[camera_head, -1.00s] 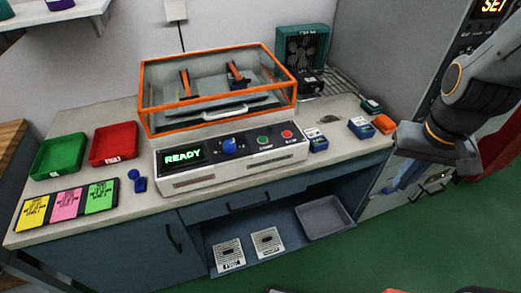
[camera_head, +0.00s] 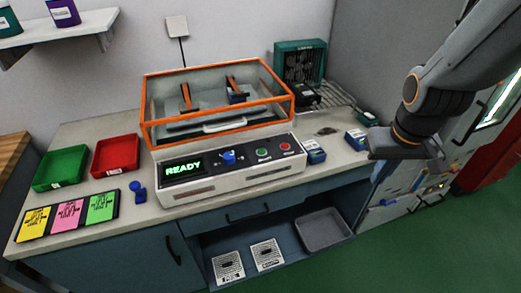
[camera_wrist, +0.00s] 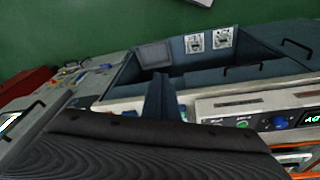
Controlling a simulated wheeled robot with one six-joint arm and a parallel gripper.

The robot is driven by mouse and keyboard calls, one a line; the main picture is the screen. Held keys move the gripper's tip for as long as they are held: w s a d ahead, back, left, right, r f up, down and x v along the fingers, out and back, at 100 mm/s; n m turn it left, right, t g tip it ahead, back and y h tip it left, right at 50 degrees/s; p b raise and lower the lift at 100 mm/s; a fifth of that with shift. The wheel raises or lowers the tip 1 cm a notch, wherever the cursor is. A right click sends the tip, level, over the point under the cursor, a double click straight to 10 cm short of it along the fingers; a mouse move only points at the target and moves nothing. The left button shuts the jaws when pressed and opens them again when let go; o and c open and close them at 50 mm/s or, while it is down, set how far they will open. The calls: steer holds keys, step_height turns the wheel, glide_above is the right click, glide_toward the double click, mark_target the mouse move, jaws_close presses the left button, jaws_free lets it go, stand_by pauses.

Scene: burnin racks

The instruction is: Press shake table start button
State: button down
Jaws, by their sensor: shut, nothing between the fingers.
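The shake table's control panel (camera_head: 230,172) is a white box on the bench front, its green display reading READY. The green start button (camera_head: 264,152) sits right of a blue knob (camera_head: 229,157) and left of a red button (camera_head: 285,147). The start button also shows in the wrist view (camera_wrist: 242,124), beside the knob (camera_wrist: 279,121). My gripper (camera_wrist: 159,82) is shut and empty in the wrist view, to the left of the panel and apart from the button. In the head view my arm hangs at the right end of the bench; the fingertips are not clear there.
An orange-framed clear enclosure (camera_head: 215,100) stands behind the panel. Small blue boxes (camera_head: 314,152) sit right of it. Red (camera_head: 116,154) and green (camera_head: 62,167) trays and colored cards (camera_head: 67,215) lie at left. A grey bin (camera_head: 325,230) is on the lower shelf. Green floor is clear.

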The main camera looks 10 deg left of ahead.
steer(key=w+a+r+n+t+p, duration=0.1)
steer(key=w+a+n+t+p, duration=0.1)
steer(key=w+a+n, duration=0.4)
step_height(320, 180, up, 3)
steer(key=n+t+y+p, duration=0.25)
steer(key=n+y, duration=0.35)
steer(key=n, duration=0.4)
glide_above(262, 151)
steer(key=shift+s+d+f, duration=0.2)
steer(key=shift+s+d, duration=0.1)
steer(key=shift+s, duration=0.15)
step_height(262, 151, down, 9)
steer(key=b, duration=0.7)
steer(key=shift+d, duration=0.1)
steer(key=shift+f+b, duration=0.35)
